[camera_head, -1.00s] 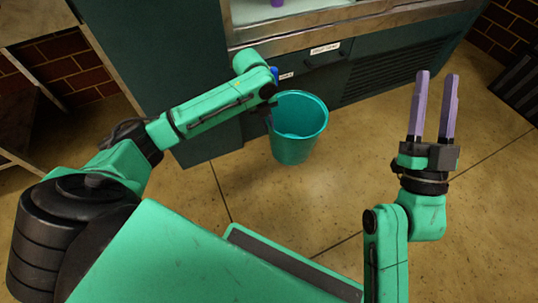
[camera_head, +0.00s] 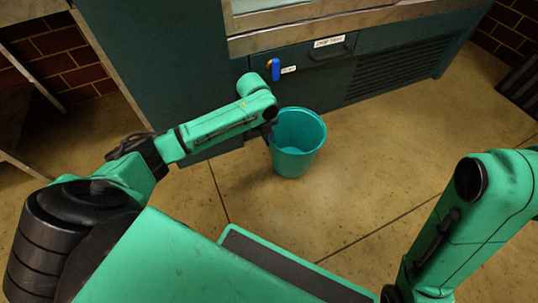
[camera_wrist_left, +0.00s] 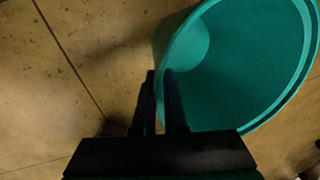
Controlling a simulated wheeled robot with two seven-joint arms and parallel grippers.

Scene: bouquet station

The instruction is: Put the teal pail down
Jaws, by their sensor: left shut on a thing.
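The teal pail (camera_head: 308,150) is upright and empty-looking in front of the dark green cabinet in the head view. My left gripper (camera_head: 269,133) is at the left side of its rim. In the left wrist view, the pail (camera_wrist_left: 245,75) fills the upper right, and the fingers of my left gripper (camera_wrist_left: 162,78) are shut on its wall. I cannot tell whether the pail's bottom touches the floor (camera_head: 350,200). My right arm shows at the lower right of the head view, but its gripper is out of view.
The dark green cabinet (camera_head: 400,65) with a vent grille and a metal-edged top stands behind the pail. A blue handle (camera_head: 275,69) sits on its front. A shelf unit (camera_head: 20,135) stands at the left. The floor to the right of the pail is clear.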

